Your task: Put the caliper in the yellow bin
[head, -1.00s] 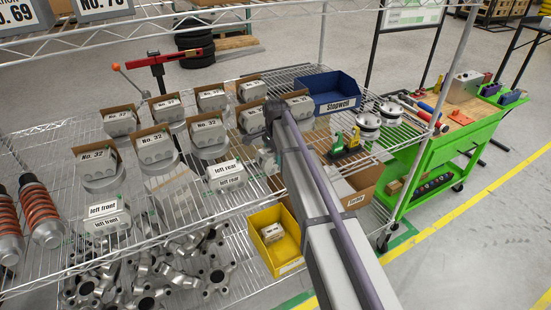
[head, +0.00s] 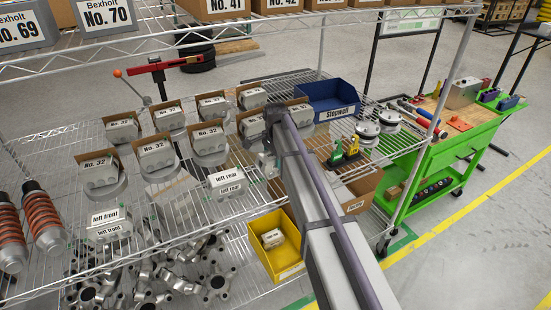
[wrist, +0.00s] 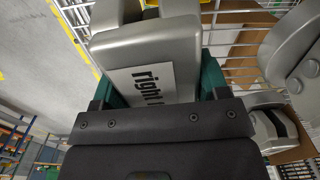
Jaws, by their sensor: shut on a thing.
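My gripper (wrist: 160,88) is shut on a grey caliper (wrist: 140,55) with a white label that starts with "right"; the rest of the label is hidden. The teal fingers are on both sides of it. In the head view my arm covers most of the gripper and the held caliper, above the wire shelf. The yellow bin (head: 258,262) is below and in front of the gripper, at the shelf's front edge. A small labelled part (head: 272,239) lies in it. Other calipers marked "left rear" (head: 227,183) and "left front" (head: 108,222) rest on the shelf.
Several No. 32 boxes with grey parts (head: 157,152) stand left of my arm. A blue Stopwell bin (head: 328,97) is behind, and a cardboard box (head: 358,190) is right of the arm. Metal knuckles (head: 150,280) fill the lower shelf. A green cart (head: 450,155) stands right.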

